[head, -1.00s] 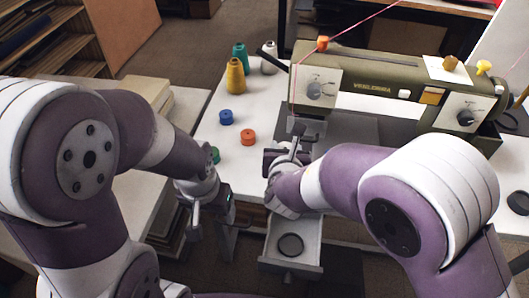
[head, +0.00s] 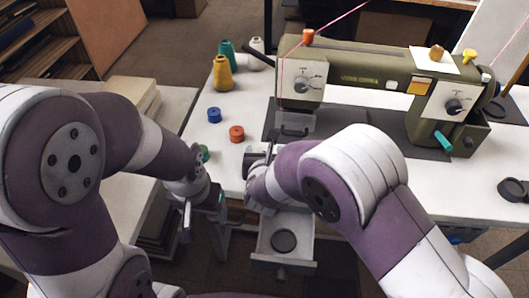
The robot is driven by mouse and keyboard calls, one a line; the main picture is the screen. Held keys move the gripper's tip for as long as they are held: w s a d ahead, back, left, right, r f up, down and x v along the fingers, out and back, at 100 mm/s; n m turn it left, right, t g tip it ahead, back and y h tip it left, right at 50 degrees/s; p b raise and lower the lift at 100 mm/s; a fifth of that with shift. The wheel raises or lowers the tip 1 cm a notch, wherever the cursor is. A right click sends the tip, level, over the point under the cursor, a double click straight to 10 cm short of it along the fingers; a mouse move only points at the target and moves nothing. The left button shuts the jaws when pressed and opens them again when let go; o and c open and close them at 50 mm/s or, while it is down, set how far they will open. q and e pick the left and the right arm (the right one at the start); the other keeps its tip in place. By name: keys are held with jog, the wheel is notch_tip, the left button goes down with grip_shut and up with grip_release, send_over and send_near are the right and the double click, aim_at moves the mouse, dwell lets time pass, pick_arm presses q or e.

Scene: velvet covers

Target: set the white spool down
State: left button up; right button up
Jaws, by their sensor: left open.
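The white spool (head: 257,47) stands on the white table at the back left, beside the sewing machine. A dark lever of the machine crosses close in front of it. A teal cone (head: 227,50) and a yellow cone (head: 223,76) stand to its left. My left gripper (head: 205,220) is open and empty, low in front of the table's left front edge and well away from the white spool. My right gripper (head: 262,156) is at the table's front edge above the drawer; my own wrist partly hides its fingers, and I cannot tell whether it is open.
A green sewing machine (head: 365,77) fills the table's back. A blue spool (head: 214,115), an orange spool (head: 237,133) and a partly hidden green spool (head: 204,153) lie front left. An open drawer (head: 268,238) holds a dark disc. Black rings (head: 514,190) lie at right.

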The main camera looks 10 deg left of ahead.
jog(key=shift+r+p, duration=0.3)
jog(key=v, duration=1.2)
jog(key=d+m+h, duration=0.1)
jog(key=d, duration=0.1)
jog(key=d+f+m+g+h, duration=0.1)
jog(key=d+m, duration=0.1)
jog(key=d, duration=0.1)
jog(key=w+d+m+h+p, duration=0.1)
jog(key=d+m, duration=0.1)
jog(key=shift+d+f+h, duration=0.2)
jog(key=shift+d+h, duration=0.2)
jog(key=s+d+m+g, duration=0.3)
jog(key=d+m, duration=0.2)
jog(key=m, duration=0.5)
jog(key=s+d+f+m+g+y, duration=0.1)
jog(key=s+d+m+g, duration=0.2)
jog(key=d+m, duration=0.3)
jog(key=s+d+f+m+g+y, duration=0.1)
jog(key=s+d+m+g, duration=0.2)
jog(key=m, duration=1.3)
jog(key=d, duration=0.3)
jog(key=shift+s+g, duration=0.2)
jog(key=shift+g, duration=0.2)
